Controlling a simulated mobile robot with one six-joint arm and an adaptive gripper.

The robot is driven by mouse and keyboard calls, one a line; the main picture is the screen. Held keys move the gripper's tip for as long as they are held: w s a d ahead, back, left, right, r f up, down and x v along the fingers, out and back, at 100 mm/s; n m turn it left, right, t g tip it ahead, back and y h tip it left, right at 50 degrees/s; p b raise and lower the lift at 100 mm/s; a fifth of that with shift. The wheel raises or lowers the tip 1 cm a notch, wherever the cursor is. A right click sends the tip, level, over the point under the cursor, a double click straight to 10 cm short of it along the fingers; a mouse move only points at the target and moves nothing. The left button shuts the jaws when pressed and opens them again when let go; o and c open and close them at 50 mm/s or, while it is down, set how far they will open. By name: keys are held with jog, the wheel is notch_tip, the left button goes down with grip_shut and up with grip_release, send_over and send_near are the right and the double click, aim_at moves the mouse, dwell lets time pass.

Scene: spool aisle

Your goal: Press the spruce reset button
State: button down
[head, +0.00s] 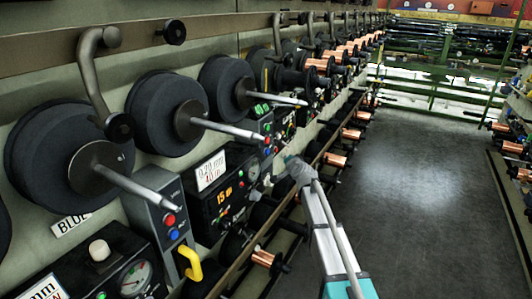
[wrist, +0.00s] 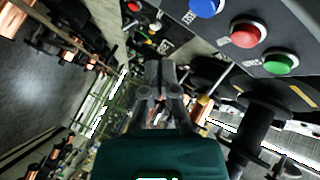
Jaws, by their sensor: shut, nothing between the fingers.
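In the wrist view, a green button (wrist: 280,63) sits at the end of a row on a grey panel, beside a red button (wrist: 247,33) and a blue button (wrist: 205,8). The green one is the only one close to spruce in colour; labels by the buttons are too small to read. My gripper (wrist: 160,68) is shut and empty, left of this row and apart from the green button. In the head view my gripper (head: 286,160) is in front of the machine row, below and right of a small control box (head: 266,130) with coloured buttons.
Large black spools (head: 168,113) on metal spindles jut from the wall at left. A nearer grey box (head: 160,210) has red and blue buttons and a yellow handle (head: 190,262). Copper spools (head: 335,158) line a low rail. The aisle floor (head: 420,190) is clear at right.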

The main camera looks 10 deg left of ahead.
jog(key=shift+s+d, duration=0.15)
jog(key=shift+d, duration=0.05)
dwell(0.3)
jog(key=s+d+f+n+g+h, duration=0.2)
jog(key=s+d+f+g, duration=0.2)
jog(key=s+d, duration=0.4)
jog(key=s+d+f+n+g+h, duration=0.2)
jog(key=s+d+f+g, duration=0.3)
jog(key=s, duration=1.4)
jog(key=s+d+f+n+g+h, duration=0.2)
jog(key=s+d+f+g, duration=0.2)
jog(key=s+d, duration=0.8)
jog(key=shift+s+f+g+h, duration=0.4)
jog(key=shift+s+f, duration=0.25)
jog(key=shift+s, duration=0.05)
